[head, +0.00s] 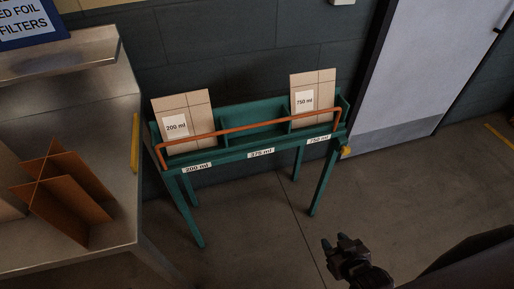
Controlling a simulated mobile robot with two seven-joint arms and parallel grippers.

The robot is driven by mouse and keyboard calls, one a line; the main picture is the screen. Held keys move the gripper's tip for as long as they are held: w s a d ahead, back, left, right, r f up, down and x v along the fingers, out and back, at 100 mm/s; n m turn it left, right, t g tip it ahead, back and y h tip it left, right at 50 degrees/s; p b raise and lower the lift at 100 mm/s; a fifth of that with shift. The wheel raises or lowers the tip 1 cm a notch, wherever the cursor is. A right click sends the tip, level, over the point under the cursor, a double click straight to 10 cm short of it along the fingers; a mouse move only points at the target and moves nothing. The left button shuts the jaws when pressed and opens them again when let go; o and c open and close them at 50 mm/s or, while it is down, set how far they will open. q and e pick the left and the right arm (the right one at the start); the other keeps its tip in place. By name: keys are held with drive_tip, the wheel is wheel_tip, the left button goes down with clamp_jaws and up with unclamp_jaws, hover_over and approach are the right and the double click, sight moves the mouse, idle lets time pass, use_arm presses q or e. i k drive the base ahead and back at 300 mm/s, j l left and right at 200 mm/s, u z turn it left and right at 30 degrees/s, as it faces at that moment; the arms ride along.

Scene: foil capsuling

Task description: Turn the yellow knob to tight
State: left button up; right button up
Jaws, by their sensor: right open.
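The yellow knob (346,151) is small and sits at the right end of a green rack (230,152), just below the orange rail (250,127). Whether it is tight or loose cannot be told from here. My right gripper (342,243) is dark and open, with nothing seen between its fingers. It is over the floor in front of the rack, below the knob in the picture and apart from it. My left gripper is not in view.
Cardboard dividers stand in the rack's 200 ml slot (182,120) and 750 ml slot (312,92); the middle 375 ml slot looks empty. A steel table (95,190) with a cardboard divider (65,195) stands at left. A pale door (430,70) is behind at right. The floor before the rack is clear.

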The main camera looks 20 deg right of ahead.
sight(345, 150)
drive_tip(key=z, duration=1.3)
